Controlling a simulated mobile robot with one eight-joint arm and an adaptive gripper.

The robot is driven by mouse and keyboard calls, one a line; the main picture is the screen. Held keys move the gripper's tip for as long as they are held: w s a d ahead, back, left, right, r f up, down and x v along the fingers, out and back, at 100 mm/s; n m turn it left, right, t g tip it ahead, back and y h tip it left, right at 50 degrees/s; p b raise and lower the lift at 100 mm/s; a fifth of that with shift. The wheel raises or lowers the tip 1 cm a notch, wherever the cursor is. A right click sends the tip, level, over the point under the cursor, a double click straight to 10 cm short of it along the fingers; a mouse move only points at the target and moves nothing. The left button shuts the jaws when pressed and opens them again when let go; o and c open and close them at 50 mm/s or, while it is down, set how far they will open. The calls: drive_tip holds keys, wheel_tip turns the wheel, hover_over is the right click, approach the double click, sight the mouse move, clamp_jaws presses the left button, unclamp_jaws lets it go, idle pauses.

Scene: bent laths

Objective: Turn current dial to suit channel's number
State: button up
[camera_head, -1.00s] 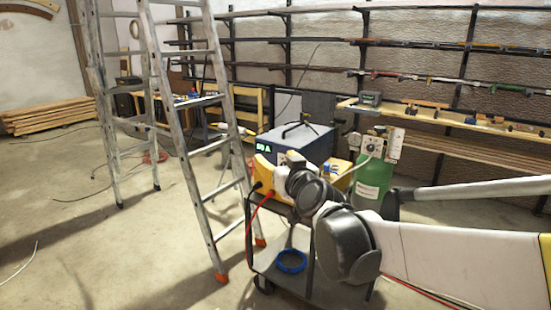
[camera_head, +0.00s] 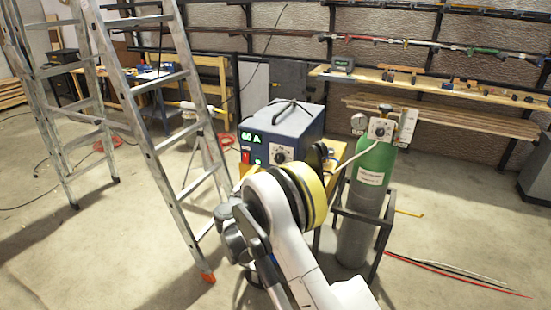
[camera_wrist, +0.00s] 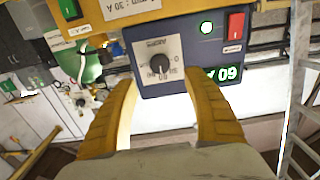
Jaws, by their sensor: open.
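The blue power unit (camera_head: 292,127) stands on a cart, and its green display (camera_head: 251,137) reads 60 A. Its current dial (camera_head: 283,155) is a black knob on a pale scale plate. In the wrist view the unit appears upside down, with the dial (camera_wrist: 160,64) and part of the display (camera_wrist: 225,73). My gripper (camera_wrist: 160,80) is open, its yellow fingers either side of the dial's lower part in the picture. In the head view my arm hides the gripper. A white label (camera_wrist: 125,8), cut off at the top, reads "mm : 30 A".
A red switch (camera_wrist: 235,26) and a round green light (camera_wrist: 207,27) sit beside the dial. A green gas cylinder (camera_head: 372,165) with gauges and a hose stands right of the unit. A stepladder (camera_head: 165,120) stands at left. Red and pale cables (camera_head: 450,270) lie on the floor at right.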

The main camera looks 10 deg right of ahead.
sight(278, 160)
drive_tip(key=b+x, duration=0.2)
drive_tip(key=x, duration=0.7)
drive_tip(key=shift+w+d+b, duration=0.2)
drive_tip(key=shift+b, duration=0.1)
drive_tip(key=c, duration=1.2)
